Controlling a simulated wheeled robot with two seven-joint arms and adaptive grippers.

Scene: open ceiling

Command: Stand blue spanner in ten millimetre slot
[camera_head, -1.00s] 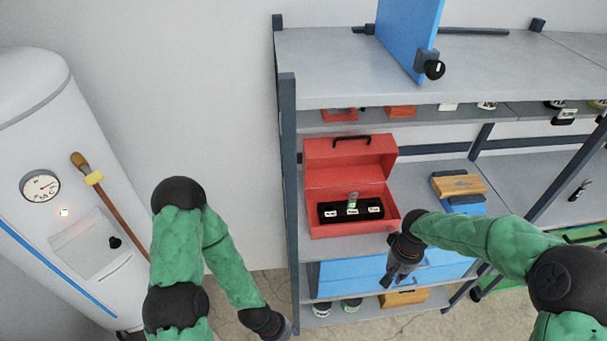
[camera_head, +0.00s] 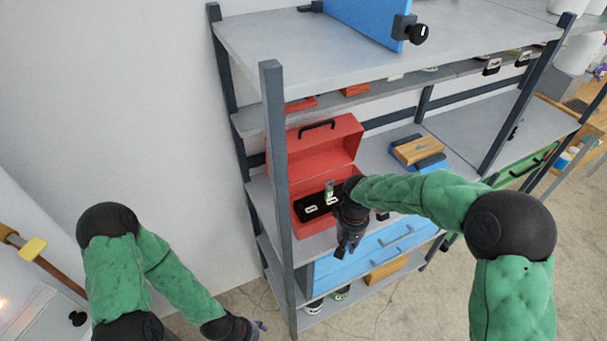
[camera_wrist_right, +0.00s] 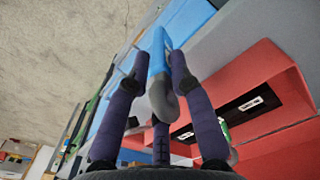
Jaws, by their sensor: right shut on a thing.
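An open red toolbox (camera_head: 352,143) sits on the middle shelf. Inside it is a black slotted block (camera_head: 302,214) with small white labels, too small to read. A green-and-white item (camera_head: 329,190) stands upright in the block. My right gripper (camera_head: 347,247) is just in front of the toolbox's right side, partly covering it. In the right wrist view my right gripper (camera_wrist_right: 155,75) is shut on the blue spanner (camera_wrist_right: 158,60); its grey rounded end shows between the fingers. The toolbox (camera_wrist_right: 265,65) is right of it there. My left gripper (camera_head: 258,326) is low, left of the shelf, its fingers barely visible.
A dark shelf post (camera_head: 273,150) stands close to the toolbox's left. Blue drawers (camera_head: 375,250) are below. A blue panel (camera_head: 370,15) stands on the top shelf.

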